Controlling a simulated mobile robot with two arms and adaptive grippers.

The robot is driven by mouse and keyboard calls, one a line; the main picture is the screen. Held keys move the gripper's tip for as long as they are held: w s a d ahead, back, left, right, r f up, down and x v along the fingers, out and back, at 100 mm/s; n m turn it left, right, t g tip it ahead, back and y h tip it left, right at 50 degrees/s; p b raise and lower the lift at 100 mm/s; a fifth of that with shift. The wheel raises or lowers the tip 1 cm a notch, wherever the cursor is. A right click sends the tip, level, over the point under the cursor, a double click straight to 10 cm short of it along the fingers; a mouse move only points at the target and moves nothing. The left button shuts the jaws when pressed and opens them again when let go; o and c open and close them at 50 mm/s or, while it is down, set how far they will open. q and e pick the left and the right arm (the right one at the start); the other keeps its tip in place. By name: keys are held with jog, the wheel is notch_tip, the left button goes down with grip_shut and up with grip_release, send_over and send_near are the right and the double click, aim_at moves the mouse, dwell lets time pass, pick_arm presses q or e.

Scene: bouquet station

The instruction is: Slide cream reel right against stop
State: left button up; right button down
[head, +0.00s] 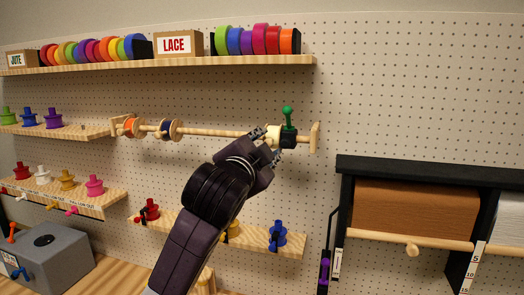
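The cream reel (272,132) is on a horizontal wooden rod (215,132) fixed to the pegboard, near the rod's right end. A black stop with a green knob (287,116) sits on the rod just right of the reel. The two look touching or nearly so, but I cannot tell if a gap remains. My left gripper (268,143) comes from below with its fingers spread at the reel, one at its left and one at its lower right. I cannot tell whether they press on it. The gripper hides the reel's lower part. My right gripper is out of view.
An orange-and-white reel (132,127) and a dark blue reel (170,129) are on the rod's left part. A wooden end plate (315,137) closes its right end. Shelves with spools (95,186) stand left. A black frame with a brown roll (415,208) is right.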

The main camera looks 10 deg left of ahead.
pick_arm(q)
jog(key=s, duration=1.1)
jog(key=shift+s, duration=0.4)
jog(key=shift+a, duration=0.1)
